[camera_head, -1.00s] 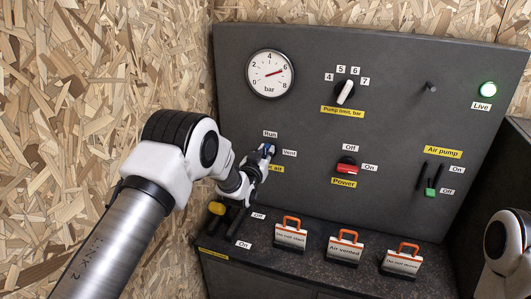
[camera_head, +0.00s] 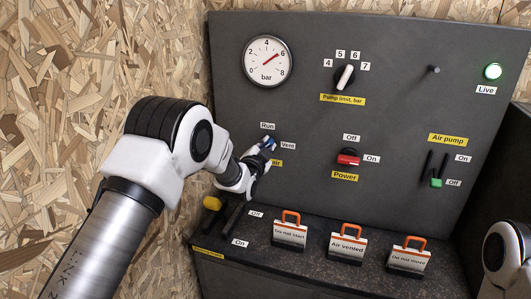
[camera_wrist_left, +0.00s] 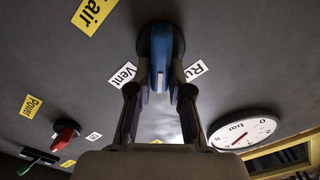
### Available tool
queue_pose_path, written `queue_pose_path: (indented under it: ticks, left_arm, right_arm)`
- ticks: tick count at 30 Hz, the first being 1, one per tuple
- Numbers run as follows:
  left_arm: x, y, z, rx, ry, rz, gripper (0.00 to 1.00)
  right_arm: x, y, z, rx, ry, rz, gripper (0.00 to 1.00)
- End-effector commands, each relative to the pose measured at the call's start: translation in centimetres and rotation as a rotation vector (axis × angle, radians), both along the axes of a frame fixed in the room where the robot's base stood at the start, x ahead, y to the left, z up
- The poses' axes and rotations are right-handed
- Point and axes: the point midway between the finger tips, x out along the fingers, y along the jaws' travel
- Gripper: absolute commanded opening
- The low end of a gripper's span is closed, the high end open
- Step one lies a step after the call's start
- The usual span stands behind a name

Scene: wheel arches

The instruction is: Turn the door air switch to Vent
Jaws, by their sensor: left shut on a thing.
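The door air switch (camera_head: 269,144) has a blue handle and sits at the panel's lower left, between the Run label (camera_head: 267,126) and the Vent label (camera_head: 288,146). My left gripper (camera_head: 262,154) is shut on the blue handle. In the left wrist view, the blue handle (camera_wrist_left: 161,55) is between the two fingers, with Vent (camera_wrist_left: 122,75) on the left and Run (camera_wrist_left: 195,71) on the right. The handle seems to lie midway between the labels; its exact pointing is partly hidden by the fingers. My right gripper is out of view; only part of that arm shows at the right edge.
Right of the switch are the red power knob (camera_head: 349,158) and green-tipped air pump lever (camera_head: 437,183). A yellow-ended lever (camera_head: 212,203) is below my left wrist. Orange-handled tags, including Air vented (camera_head: 346,243), stand on the ledge. The gauge (camera_head: 269,61) is above.

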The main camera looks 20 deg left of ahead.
Motion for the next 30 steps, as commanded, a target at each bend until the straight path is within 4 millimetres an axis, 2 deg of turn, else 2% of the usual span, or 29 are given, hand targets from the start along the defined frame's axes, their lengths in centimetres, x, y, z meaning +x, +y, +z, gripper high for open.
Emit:
queue_pose_path:
  ticks: [1, 15, 24, 30]
  left_arm:
    - [0.0, -0.1, -0.5, 0.044, -0.002, -0.001, 0.0]
    - [0.0, -0.5, -1.2, 0.484, -0.015, -0.001, 0.0]
    - [0.0, -0.6, -1.4, 0.697, -0.022, -0.001, 0.0]
    - [0.0, -0.6, -1.5, 0.775, -0.024, -0.002, 0.0]
  right_arm:
    - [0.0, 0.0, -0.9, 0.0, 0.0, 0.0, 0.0]
    - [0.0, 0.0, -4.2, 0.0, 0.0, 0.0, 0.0]
    - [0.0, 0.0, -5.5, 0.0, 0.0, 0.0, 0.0]
    - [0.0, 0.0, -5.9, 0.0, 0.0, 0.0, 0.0]
